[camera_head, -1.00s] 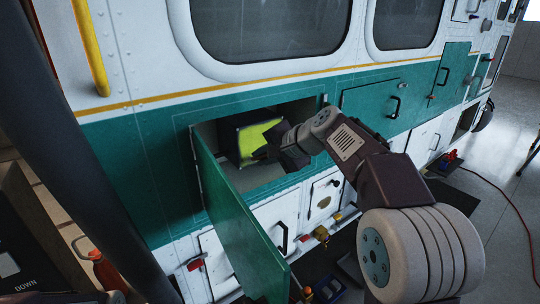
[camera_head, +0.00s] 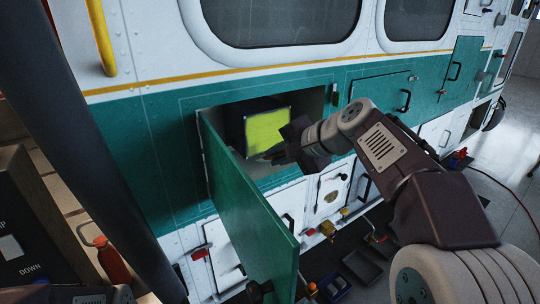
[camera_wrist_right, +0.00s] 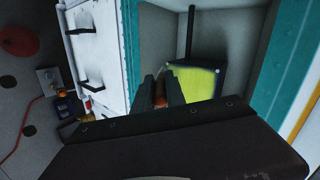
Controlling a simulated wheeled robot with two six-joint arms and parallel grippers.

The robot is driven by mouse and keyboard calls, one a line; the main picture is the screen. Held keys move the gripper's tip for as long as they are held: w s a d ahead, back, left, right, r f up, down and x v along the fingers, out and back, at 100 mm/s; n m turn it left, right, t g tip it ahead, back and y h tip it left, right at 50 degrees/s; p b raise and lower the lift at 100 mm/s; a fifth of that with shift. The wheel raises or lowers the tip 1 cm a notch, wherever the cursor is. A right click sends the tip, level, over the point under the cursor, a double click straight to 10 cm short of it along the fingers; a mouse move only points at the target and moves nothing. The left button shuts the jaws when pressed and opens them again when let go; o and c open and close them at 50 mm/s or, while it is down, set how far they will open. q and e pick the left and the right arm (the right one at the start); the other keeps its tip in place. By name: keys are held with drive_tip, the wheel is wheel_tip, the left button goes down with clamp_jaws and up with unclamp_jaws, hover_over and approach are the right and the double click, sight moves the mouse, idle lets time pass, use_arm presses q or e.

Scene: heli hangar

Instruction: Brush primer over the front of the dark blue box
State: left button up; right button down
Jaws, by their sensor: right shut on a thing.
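The dark blue box (camera_head: 236,127) sits inside an open compartment in the side of the helicopter. Its front (camera_head: 266,130) is covered almost entirely in yellow-green, with a thin dark rim; this front also shows in the right wrist view (camera_wrist_right: 196,83). My right gripper (camera_head: 279,151) is at the compartment opening, beside the lower right of the box front. It is shut on an orange-brown handle, seen between the fingers in the right wrist view (camera_wrist_right: 160,96), likely the brush. The bristles are hidden, so I cannot tell whether they touch the box.
The green compartment door (camera_head: 250,205) hangs open in front, left of my right arm. A red bottle (camera_head: 113,262) stands at the lower left. Trays (camera_head: 362,266) and small items lie on the floor below. A dark rod (camera_wrist_right: 190,32) stands by the box in the wrist view.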

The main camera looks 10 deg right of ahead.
drive_tip(key=shift+s+d, duration=0.1)
drive_tip(key=shift+s, duration=0.1)
drive_tip(key=s, duration=0.1)
drive_tip(key=s+d+b, duration=0.1)
drive_tip(key=s, duration=0.1)
idle(0.4)
drive_tip(key=shift+w, duration=0.15)
idle(0.4)
drive_tip(key=shift+w+a+p, duration=0.45)
drive_tip(key=shift+w+p, duration=0.1)
drive_tip(key=shift+w, duration=0.65)
drive_tip(key=shift+w+a+p, duration=0.45)
drive_tip(key=shift+w+p, duration=0.1)
drive_tip(key=shift+w, duration=0.6)
drive_tip(key=shift+w+a+p, duration=0.45)
drive_tip(key=shift+w+p, duration=0.1)
drive_tip(key=shift+w, duration=0.65)
